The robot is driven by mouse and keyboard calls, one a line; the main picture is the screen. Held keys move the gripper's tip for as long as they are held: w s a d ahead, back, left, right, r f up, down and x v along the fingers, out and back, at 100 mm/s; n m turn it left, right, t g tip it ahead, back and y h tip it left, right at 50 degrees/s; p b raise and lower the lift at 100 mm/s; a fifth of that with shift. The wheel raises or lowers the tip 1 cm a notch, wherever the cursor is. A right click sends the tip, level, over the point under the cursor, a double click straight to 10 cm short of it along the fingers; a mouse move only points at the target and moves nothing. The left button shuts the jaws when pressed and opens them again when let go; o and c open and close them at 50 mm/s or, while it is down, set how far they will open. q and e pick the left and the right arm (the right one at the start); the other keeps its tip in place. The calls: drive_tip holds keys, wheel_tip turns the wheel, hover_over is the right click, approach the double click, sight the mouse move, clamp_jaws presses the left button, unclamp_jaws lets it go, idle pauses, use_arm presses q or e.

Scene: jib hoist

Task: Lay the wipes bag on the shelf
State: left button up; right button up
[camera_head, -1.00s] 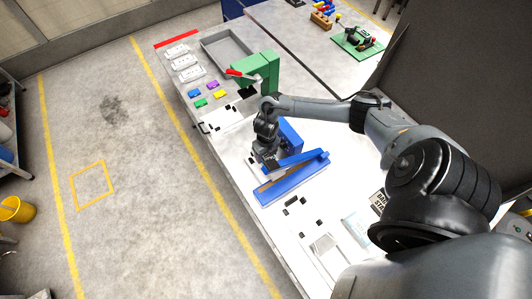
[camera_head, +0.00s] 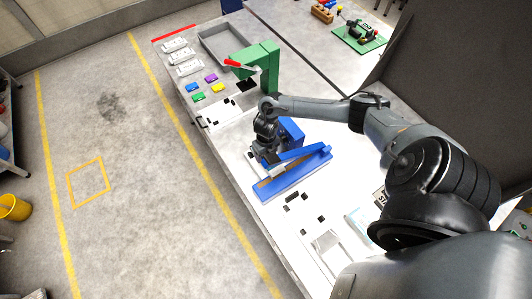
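A pale blue and white packet (camera_head: 357,219), which may be the wipes bag, lies on the near right of the white bench, partly hidden by my arm. A shelf rack (camera_head: 4,130) with items on it is cut off at the left edge; I cannot tell if it is the task's shelf. My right gripper (camera_head: 264,155) points down at the blue fixture (camera_head: 292,174), away from the packet. Its fingertips are too small and dark to tell open from shut. My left gripper is not in view.
The white bench (camera_head: 302,229) also holds a green press (camera_head: 262,62), a grey tray (camera_head: 222,43), white parts and coloured blocks. A yellow bucket (camera_head: 14,207) stands on the floor at left. The floor (camera_head: 130,180) beside the bench is clear.

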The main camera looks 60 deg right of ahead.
drive_tip(key=shift+f, duration=0.1)
idle(0.4)
drive_tip(key=shift+f+b, duration=0.2)
drive_tip(key=shift+b, duration=0.1)
drive_tip(key=o, duration=1.1)
